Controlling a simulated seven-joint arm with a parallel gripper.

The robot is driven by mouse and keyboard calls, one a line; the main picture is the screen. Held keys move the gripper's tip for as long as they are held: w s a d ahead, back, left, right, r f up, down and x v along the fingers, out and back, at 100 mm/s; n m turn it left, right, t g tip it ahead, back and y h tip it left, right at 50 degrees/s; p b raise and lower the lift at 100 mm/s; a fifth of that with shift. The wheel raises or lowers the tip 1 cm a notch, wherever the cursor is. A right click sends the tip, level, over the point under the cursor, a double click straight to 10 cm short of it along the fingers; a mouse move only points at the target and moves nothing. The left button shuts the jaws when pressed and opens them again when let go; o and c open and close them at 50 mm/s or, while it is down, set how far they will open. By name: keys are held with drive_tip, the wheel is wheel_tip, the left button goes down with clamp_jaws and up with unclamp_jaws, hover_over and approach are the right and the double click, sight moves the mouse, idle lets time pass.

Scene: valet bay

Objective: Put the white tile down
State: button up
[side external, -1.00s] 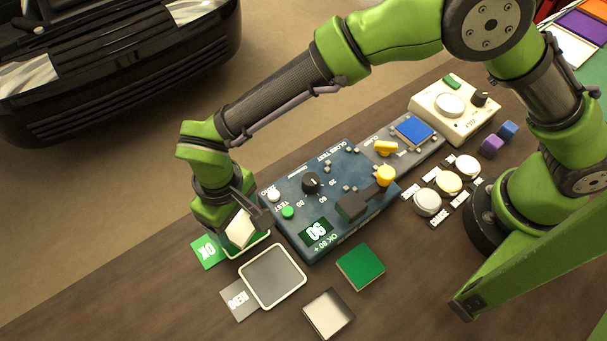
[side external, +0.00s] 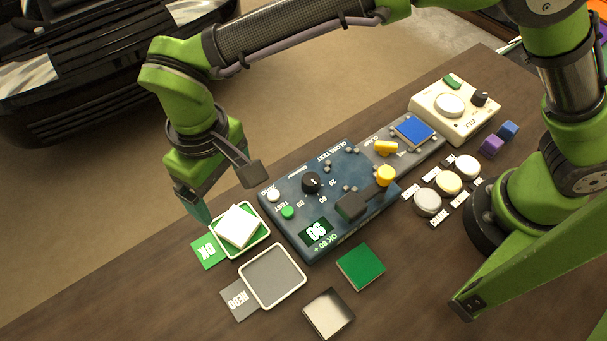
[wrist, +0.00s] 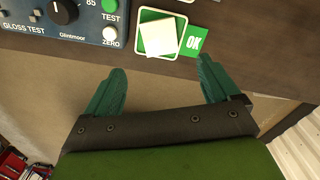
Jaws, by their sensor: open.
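The white tile (side external: 238,226) lies in the green OK tray (side external: 262,243), turned a little against the tray's edges. In the wrist view the tile (wrist: 160,38) lies in the same tray, beyond my fingertips. My gripper (side external: 228,192) is open and empty, above and behind the tray, apart from the tile. In the wrist view the two green fingers of my gripper (wrist: 164,80) are spread wide with nothing between them.
The grey REDO tray (side external: 272,277) is empty. A green tile (side external: 360,266) and a silvery tile (side external: 328,313) lie on the bench. The gloss tester (side external: 330,195) stands right of the OK tray.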

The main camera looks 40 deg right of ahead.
drive_tip(key=w+d+r+m+t+y, duration=0.1)
drive_tip(key=d+r+m, duration=0.1)
drive_tip(key=d+r, duration=0.65)
drive_tip(key=w+d+r+m+t+y, duration=0.15)
drive_tip(key=d+r, duration=0.35)
drive_tip(key=d, duration=0.7)
drive_tip(key=s+d+m+t, duration=0.2)
drive_tip(key=s+d, duration=0.2)
drive_tip(key=d, duration=0.4)
drive_tip(key=s+d+m+t, duration=0.2)
drive_tip(key=s+d, duration=0.3)
drive_tip(key=d, duration=0.3)
drive_tip(key=shift+s+d+f+m+t, duration=0.15)
drive_tip(key=shift+d+f+m+t, duration=0.15)
drive_tip(key=shift+f+m, duration=0.2)
drive_tip(key=shift+a+r+h, duration=0.1)
drive_tip(key=shift+h, duration=0.15)
